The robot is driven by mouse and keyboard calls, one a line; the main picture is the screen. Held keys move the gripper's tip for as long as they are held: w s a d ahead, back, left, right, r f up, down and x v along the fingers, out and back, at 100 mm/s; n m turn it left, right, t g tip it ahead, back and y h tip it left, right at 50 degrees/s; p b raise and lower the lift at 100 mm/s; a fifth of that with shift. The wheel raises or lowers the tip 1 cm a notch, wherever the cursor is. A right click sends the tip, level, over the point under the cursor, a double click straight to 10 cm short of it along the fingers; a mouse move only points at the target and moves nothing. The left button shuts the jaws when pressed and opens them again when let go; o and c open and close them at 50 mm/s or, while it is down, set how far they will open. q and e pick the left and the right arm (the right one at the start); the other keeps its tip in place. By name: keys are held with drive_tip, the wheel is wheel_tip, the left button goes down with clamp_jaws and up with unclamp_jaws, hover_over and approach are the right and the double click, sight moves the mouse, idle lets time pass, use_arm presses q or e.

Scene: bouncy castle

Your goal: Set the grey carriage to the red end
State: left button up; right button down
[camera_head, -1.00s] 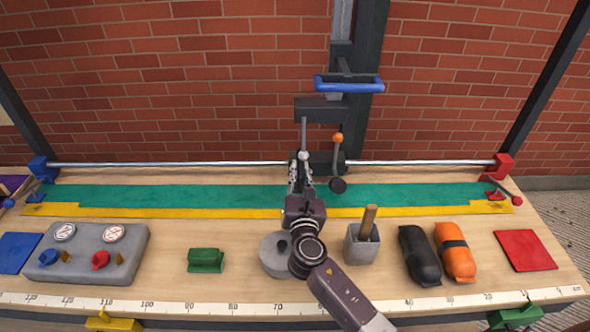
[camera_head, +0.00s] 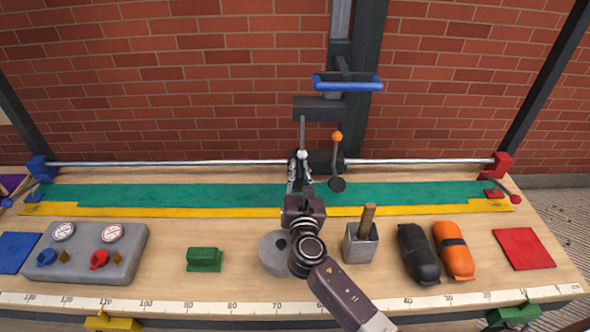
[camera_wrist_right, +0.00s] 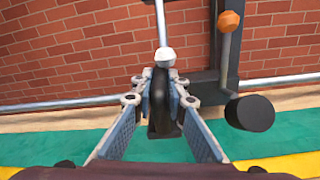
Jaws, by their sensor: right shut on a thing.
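The dark grey carriage (camera_head: 326,160) sits on a long silver rail near its middle. It has a lever with an orange knob (camera_head: 337,136) and a round black knob at its right side. The red end (camera_head: 503,165) is a red bracket at the rail's right end, well apart from the carriage. My right gripper (camera_head: 300,170) is at the carriage's front left. In the wrist view its fingers (camera_wrist_right: 160,108) are shut on a dark upright grip (camera_wrist_right: 159,100) below a white ball (camera_wrist_right: 164,55). My left gripper is not in view.
A blue bracket (camera_head: 40,168) holds the rail's left end. A blue handle (camera_head: 347,83) is above the carriage. A grey gauge box (camera_head: 130,262), green block (camera_head: 205,258), mallet (camera_head: 361,245), and black and orange rolls (camera_head: 453,250) stand along the front. The green strip (camera_head: 420,193) is clear.

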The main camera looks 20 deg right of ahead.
drive_tip(key=shift+s+d+f+h, duration=0.1)
drive_tip(key=shift+d+f+h, duration=0.1)
drive_tip(key=shift+d, duration=0.25)
drive_tip(key=shift+s+d+f+h, duration=0.1)
drive_tip(key=shift+d+f, duration=0.1)
drive_tip(key=shift+d, duration=0.25)
drive_tip(key=c, duration=2.2)
unclamp_jaws()
drive_tip(key=shift+d, duration=0.1)
drive_tip(key=shift+o, duration=1.3)
drive_tip(key=shift+s+d+r+m, duration=0.1)
drive_tip(key=shift+s+d+m, duration=0.1)
drive_tip(key=shift+m, duration=0.1)
drive_tip(key=shift+r, duration=0.1)
drive_tip(key=shift+w+r, duration=0.1)
drive_tip(key=p+v, duration=0.1)
drive_tip(key=v, duration=0.8)
drive_tip(key=shift+a, duration=0.2)
